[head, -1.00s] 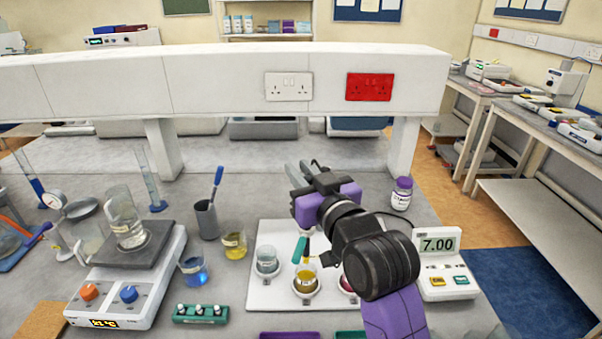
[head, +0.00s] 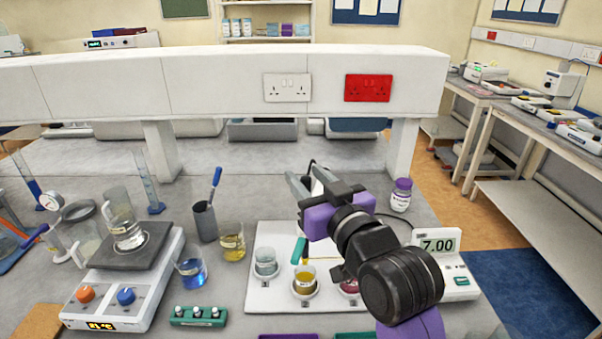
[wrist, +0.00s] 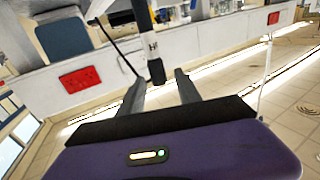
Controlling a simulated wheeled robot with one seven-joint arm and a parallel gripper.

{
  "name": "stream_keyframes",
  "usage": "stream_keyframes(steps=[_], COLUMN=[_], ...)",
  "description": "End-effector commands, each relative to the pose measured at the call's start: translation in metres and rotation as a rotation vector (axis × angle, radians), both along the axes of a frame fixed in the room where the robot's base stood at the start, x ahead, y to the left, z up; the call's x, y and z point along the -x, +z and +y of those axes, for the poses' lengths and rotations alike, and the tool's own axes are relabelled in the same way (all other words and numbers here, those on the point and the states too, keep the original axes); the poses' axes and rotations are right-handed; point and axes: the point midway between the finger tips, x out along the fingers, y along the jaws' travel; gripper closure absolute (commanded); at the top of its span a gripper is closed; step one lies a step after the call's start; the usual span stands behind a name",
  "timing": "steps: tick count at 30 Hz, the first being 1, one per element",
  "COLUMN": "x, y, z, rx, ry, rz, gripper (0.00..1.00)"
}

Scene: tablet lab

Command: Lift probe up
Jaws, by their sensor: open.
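The probe (wrist: 152,45) shows in the wrist view as a dark upright rod with a pale lettered band and a black end between my two finger tips. In the head view my gripper mostly hides it; only a thin stem shows above the middle beaker (head: 304,285) of amber liquid. My gripper (head: 302,182) reaches in from the right above the white station plate (head: 262,295). In the wrist view its fingers (wrist: 158,80) stand apart on either side of the probe, with gaps visible. Whether the stem touches the liquid is not clear.
A clear beaker (head: 265,262) and a pink one (head: 349,287) flank the middle beaker. A meter (head: 437,245) reading 7.00 stands at right, a purple-capped bottle (head: 401,195) behind. At left are a yellow beaker (head: 232,242), a blue beaker (head: 190,268) and a hotplate (head: 135,280).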

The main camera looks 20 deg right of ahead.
Motion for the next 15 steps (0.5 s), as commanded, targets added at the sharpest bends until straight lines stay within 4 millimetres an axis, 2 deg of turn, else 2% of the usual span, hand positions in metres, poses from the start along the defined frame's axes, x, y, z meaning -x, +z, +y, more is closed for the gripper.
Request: stream_keyframes(steps=[6, 10, 15], x=[0.033, 0.042, 0.044], y=[-0.001, 0.000, 0.000], z=[-0.002, -0.002, -0.002], rx=[0.000, 0.000, 0.000], ry=[-0.001, -0.001, -0.001], rz=[-0.001, -0.002, -0.001], gripper=[0.60, 0.60, 0.60])
